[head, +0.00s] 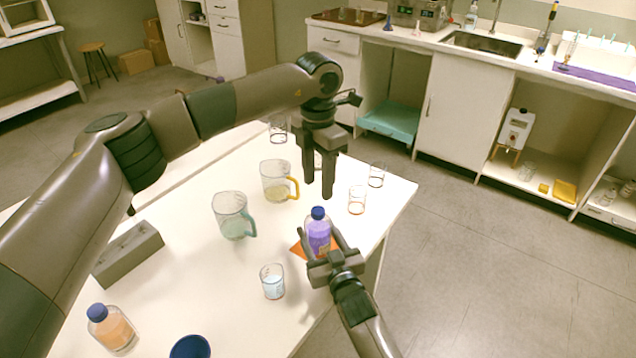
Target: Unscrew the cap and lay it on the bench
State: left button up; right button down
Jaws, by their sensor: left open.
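A bottle of purple liquid (318,235) stands upright on an orange mat (298,250) near the bench's right edge. Its blue cap (318,212) is on its neck. My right gripper (319,238) comes from the lower right, with one finger on each side of the bottle body, and appears shut on it. My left gripper (319,190) points down, open and empty. In the picture its fingertips are just above the cap, with a gap between; its exact depth over the cap is hard to tell. The white bench (190,285) carries everything.
A teal-handled jug (231,217), a yellow-handled jug (276,180) and several glass beakers stand near the arms. A beaker of pale liquid (272,282) is left of the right gripper. A grey block (127,253) and an orange bottle (112,329) are at left. Mid-left bench is clear.

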pick_arm(q)
jog(key=m, duration=0.4)
jog(key=shift+m, duration=0.3)
jog(key=m, duration=1.1)
jog(key=shift+m, duration=0.3)
jog(key=m, duration=0.8)
jog(key=shift+m, duration=0.4)
jog(key=m, duration=0.4)
jog(key=shift+m, duration=1.8)
jog(key=shift+f, duration=0.1)
